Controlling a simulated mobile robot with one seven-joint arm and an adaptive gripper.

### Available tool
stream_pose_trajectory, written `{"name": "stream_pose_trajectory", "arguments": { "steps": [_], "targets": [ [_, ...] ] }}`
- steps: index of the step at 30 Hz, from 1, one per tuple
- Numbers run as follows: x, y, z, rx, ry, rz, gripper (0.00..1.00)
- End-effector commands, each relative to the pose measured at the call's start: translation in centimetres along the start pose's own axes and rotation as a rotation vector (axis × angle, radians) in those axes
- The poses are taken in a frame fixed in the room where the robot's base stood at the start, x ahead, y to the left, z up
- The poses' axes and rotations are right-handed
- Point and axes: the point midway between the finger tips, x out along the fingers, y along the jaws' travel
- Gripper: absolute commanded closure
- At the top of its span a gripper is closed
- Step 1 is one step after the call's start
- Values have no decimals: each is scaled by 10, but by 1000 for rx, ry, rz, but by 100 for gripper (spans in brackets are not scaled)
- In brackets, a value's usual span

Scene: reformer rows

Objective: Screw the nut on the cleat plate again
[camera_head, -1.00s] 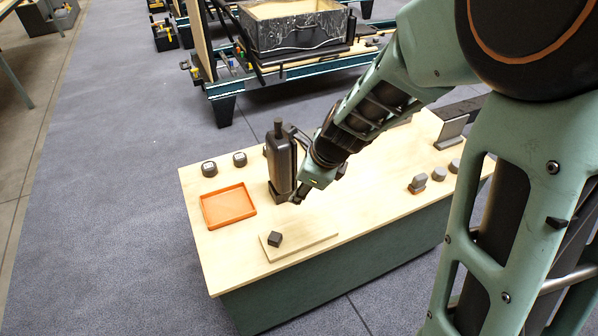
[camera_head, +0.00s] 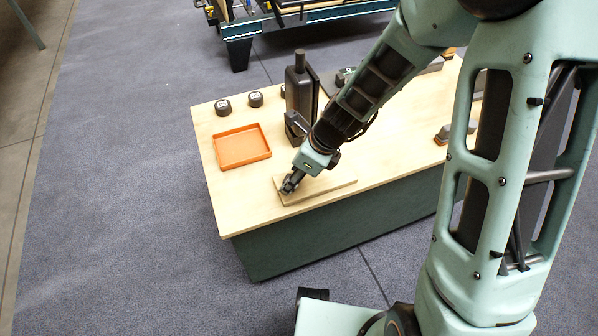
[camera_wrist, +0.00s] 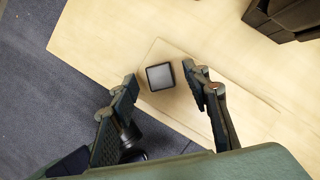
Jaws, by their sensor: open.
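The cleat plate (camera_head: 335,184) is a thin, light wooden board lying flat near the table's front edge; it also shows in the wrist view (camera_wrist: 187,108). The nut (camera_wrist: 160,76) is a small dark square block on the plate, seen from above in the wrist view. My gripper (camera_wrist: 162,86) is open, with one finger on each side of the nut and clear gaps between. In the head view my gripper (camera_head: 288,188) is over the plate's left end and hides the nut. Whether the nut sits on a stud cannot be seen.
An orange tray (camera_head: 242,147) lies left of the plate. A tall dark bottle-shaped object (camera_head: 298,88) stands behind my gripper.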

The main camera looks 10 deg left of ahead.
Motion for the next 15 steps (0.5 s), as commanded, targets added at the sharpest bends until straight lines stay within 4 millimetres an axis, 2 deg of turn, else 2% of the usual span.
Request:
{"name": "stream_pose_trajectory", "arguments": {
  "steps": [3, 11, 15],
  "targets": [
    [7, 0, 0, 0, 0, 0, 56],
    [7, 0, 0, 0, 0, -1, 56],
    [7, 0, 0, 0, 0, -1, 70]
  ]
}}
